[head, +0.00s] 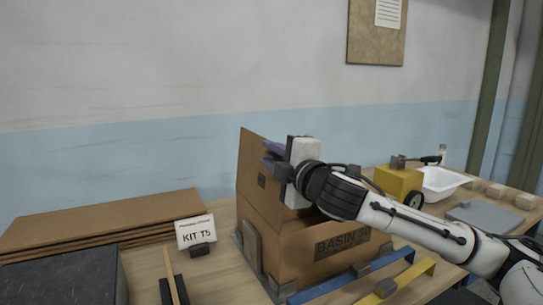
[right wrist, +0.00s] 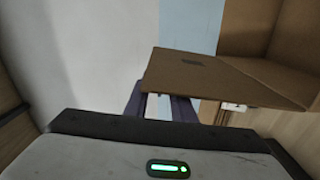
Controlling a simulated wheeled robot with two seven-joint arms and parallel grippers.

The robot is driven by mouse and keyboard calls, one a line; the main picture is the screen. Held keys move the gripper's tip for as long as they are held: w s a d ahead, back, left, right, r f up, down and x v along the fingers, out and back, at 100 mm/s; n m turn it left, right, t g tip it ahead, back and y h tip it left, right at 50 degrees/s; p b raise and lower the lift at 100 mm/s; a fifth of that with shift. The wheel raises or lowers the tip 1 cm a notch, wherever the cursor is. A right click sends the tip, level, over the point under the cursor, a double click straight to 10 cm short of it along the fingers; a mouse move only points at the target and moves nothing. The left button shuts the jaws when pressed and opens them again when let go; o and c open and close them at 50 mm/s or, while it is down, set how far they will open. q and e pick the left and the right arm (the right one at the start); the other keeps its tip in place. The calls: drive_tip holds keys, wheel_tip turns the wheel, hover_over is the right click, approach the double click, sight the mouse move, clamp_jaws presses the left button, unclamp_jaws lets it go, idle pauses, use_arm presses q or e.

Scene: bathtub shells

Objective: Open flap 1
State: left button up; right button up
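A brown cardboard box (head: 310,245) marked "BASIN 30" stands on the table in the head view. A tall flap (head: 254,165) stands up at its left side, with a small dark patch on it. My right gripper (head: 268,155) is at the upper right part of this flap, its two purple fingers spread apart. In the right wrist view the fingers (right wrist: 158,106) show a gap, and a cardboard flap (right wrist: 215,78) with a dark mark overlaps their tips. I cannot tell whether they touch it. My right arm hides part of the box top. My left gripper is not in view.
Flat cardboard sheets (head: 110,222) and a "KIT T5" card (head: 196,232) are left of the box. Blue (head: 350,277) and yellow (head: 400,284) bars lie in front.

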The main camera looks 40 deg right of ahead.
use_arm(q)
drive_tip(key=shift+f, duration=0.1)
